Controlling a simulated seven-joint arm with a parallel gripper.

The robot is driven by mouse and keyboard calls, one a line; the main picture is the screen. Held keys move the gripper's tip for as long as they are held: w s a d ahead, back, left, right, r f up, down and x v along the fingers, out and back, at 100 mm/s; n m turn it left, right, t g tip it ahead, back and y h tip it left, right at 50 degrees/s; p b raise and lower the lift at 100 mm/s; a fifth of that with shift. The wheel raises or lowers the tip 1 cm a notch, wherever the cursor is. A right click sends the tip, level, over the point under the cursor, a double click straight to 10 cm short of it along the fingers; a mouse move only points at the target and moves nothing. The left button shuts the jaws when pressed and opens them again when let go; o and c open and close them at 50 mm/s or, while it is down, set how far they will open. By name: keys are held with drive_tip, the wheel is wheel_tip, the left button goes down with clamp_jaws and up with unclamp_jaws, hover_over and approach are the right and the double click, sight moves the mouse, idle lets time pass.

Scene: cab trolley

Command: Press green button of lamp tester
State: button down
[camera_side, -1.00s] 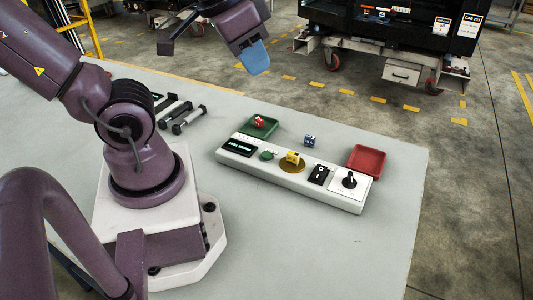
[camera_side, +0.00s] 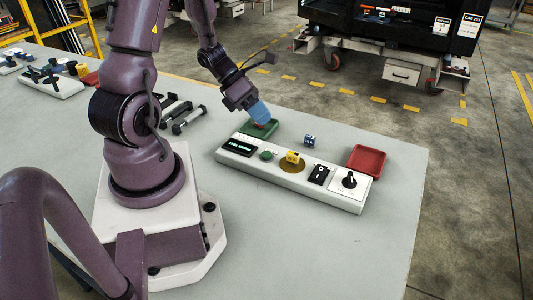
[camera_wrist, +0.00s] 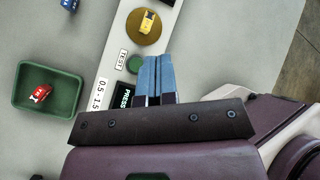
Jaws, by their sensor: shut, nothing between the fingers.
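The lamp tester (camera_side: 280,178) is a long white box on the grey table; its wrist-view part (camera_wrist: 107,62) runs diagonally. Its round green button (camera_side: 266,155) lies between the dark display and the brass disc. In the wrist view the green button (camera_wrist: 134,64) is beside the "TEST" label, just left of my fingertips. My gripper (camera_side: 264,122), with blue fingers, is shut and empty. In the side view it is above the green tray, behind the tester and apart from the button. The wrist view shows the closed fingers (camera_wrist: 158,60) side by side over the tester.
A yellow lamp (camera_side: 292,157) sits on the brass disc. A black switch (camera_side: 319,175) and knob (camera_side: 349,180) are further right. The green tray (camera_wrist: 20,88) holds a red lamp (camera_wrist: 41,92). A blue lamp (camera_side: 309,140) and an empty red tray (camera_side: 366,161) stand behind the tester.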

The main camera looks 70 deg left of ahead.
sight(266, 152)
drive_tip(key=shift+w+a+r+n+t+y, duration=0.15)
drive_tip(key=shift+w+a+n+t, duration=0.1)
drive_tip(key=shift+n, duration=0.4)
drive_tip(key=shift+w+a+r+n+t+y, duration=0.15)
drive_tip(key=shift+w+n, duration=0.1)
drive_tip(key=shift+n, duration=0.45)
drive_tip(key=shift+w+a+n+t+y, duration=0.15)
drive_tip(key=shift+w+n+t, duration=0.1)
drive_tip(key=shift+n, duration=0.4)
drive_tip(key=shift+f, duration=4.4)
drive_tip(key=shift+f, duration=0.15)
drive_tip(key=shift+f, duration=0.25)
drive_tip(key=shift+f, duration=0.5)
drive_tip(key=shift+r, duration=0.9)
